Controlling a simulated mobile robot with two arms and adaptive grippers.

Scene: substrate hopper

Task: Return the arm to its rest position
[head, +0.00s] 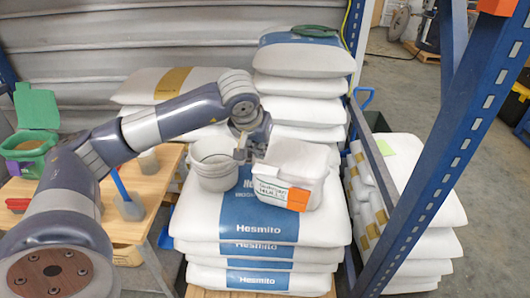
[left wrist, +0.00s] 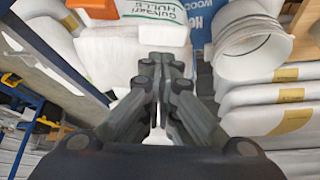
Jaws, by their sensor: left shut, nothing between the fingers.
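My left arm reaches in from the left in the head view, over the table and toward the bag stack. My left gripper (head: 250,150) is at its end, above and between a round white bucket (head: 214,166) and a white tub (head: 290,172). The tub has an orange label and printed text. In the left wrist view the gripper's fingers (left wrist: 163,62) are together with nothing between them. The tub (left wrist: 135,40) is beyond the fingertips and the open bucket (left wrist: 253,50) is to their right. My right gripper is not in view.
The bucket and tub stand on stacked Hesmito bags (head: 258,232). More bags (head: 305,60) rise behind. A blue rack post (head: 460,130) slants along the right. A wooden table (head: 150,190) at left holds a green container (head: 36,110) and a blue-handled scoop (head: 128,205).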

